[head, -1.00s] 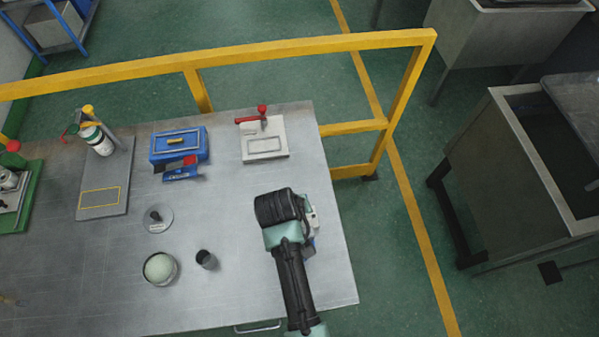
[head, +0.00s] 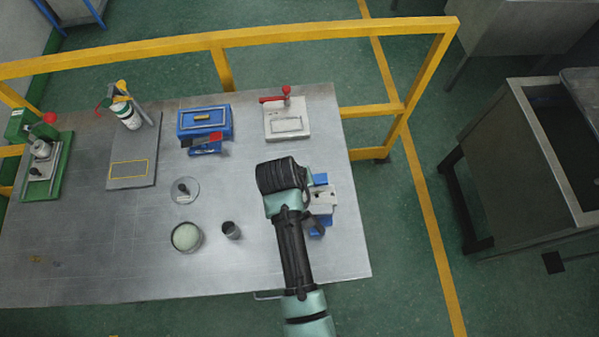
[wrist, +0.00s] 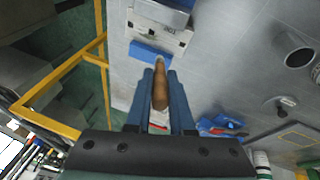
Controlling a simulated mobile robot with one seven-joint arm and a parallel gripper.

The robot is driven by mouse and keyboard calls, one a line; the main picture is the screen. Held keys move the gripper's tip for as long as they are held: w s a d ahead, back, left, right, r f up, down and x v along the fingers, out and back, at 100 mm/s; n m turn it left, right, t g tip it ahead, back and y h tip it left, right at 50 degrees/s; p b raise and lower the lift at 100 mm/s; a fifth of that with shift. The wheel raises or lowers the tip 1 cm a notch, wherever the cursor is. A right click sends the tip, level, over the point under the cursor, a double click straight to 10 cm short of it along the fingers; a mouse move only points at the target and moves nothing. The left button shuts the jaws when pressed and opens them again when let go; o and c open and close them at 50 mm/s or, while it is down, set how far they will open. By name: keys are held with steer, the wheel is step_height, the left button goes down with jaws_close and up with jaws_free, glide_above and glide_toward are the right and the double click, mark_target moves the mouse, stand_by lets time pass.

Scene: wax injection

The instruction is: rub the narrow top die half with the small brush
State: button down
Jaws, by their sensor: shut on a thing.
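My gripper (wrist: 160,82) has two blue fingers shut on the small brush (wrist: 161,92), held by its brown wooden handle. The brush's pale tip points at a blue block in the wrist view; I cannot tell whether they touch. Beyond it lies a pale grey die block (wrist: 160,36) with small dark holes. In the head view this pale block (head: 322,196) stands with blue parts at the table's right side, partly hidden by my arm. I cannot tell for sure which piece is the narrow top die half. My fingers and the brush are hidden in the head view.
On the metal table (head: 110,270) are a dark cup (head: 231,230), a bowl of pale green material (head: 186,237), a clear disc (head: 185,190), a blue box (head: 205,121) and a white plate with a red clamp (head: 288,124). A yellow rail (head: 260,37) runs behind.

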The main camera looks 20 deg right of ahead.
step_height(320, 180, up, 3)
steer(key=shift+w+a+f+p, duration=0.1)
steer(key=shift+a+p, duration=0.05)
steer(key=shift+p, duration=0.8)
steer(key=shift+r+p, duration=0.35)
steer(key=shift+r, duration=0.05)
steer(key=shift+f, duration=0.5)
